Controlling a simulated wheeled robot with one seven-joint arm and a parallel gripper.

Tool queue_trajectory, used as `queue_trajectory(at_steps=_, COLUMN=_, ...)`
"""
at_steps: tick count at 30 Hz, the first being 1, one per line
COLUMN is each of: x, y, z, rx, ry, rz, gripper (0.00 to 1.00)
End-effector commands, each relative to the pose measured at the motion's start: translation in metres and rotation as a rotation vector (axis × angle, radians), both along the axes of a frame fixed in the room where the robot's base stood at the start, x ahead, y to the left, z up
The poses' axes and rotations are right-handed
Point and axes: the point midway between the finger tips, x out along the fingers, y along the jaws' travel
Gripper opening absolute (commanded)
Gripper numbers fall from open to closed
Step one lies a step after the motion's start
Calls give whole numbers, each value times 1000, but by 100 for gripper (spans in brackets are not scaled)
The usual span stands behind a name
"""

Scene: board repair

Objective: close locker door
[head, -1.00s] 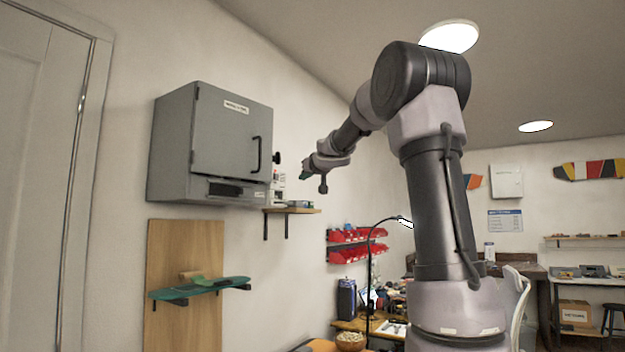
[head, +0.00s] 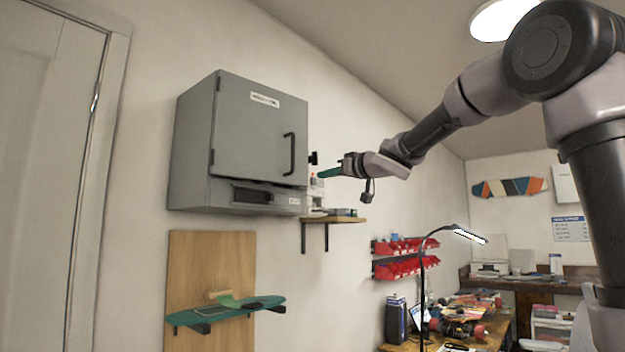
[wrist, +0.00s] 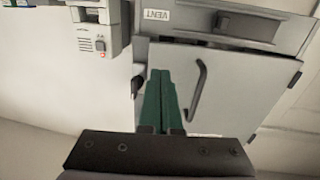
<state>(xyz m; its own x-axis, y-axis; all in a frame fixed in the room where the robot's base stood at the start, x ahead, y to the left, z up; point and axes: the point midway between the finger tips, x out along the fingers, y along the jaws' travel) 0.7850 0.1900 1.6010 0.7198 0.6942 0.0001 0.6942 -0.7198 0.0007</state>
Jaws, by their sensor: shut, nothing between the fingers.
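The grey locker (head: 192,150) hangs on the left wall in the head view. Its door (head: 258,135), with a dark bar handle (head: 289,154) and a white label, lies across the front and looks shut or nearly shut; I cannot tell if it is latched. In the wrist view the door (wrist: 240,90) and handle (wrist: 198,90) appear upside down, just right of my gripper. My gripper (head: 328,173), with green fingers, is shut and empty, to the right of the door, apart from the handle. The fingers also show in the wrist view (wrist: 162,100).
A small wooden shelf (head: 333,220) with small items is below my gripper. A switch box with a red light (wrist: 98,38) is beside the locker. Red bins (head: 405,257) and a desk lamp (head: 470,236) are lower right. A green deck (head: 230,312) rests on a wooden panel below.

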Motion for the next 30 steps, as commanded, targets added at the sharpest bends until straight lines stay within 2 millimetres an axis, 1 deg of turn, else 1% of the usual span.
queue_trajectory(at_steps=1, x=9, y=9, z=-1, rx=4, ry=3, rz=3, gripper=0)
queue_trajectory(at_steps=6, x=32, y=31, z=-1, rx=3, ry=3, rz=2, gripper=0)
queue_trajectory(at_steps=12, x=48, y=46, z=0, rx=1, ry=1, rz=1, gripper=0)
queue_trajectory(at_steps=16, x=52, y=50, z=0, rx=0, ry=0, rz=0, gripper=0)
queue_trajectory(at_steps=26, x=52, y=49, z=0, rx=0, ry=0, rz=-2, gripper=0)
queue_trajectory(at_steps=29, x=58, y=42, z=0, rx=0, ry=0, rz=-13, gripper=0)
queue_trajectory(at_steps=30, x=62, y=36, z=0, rx=1, ry=1, rz=-22, gripper=0)
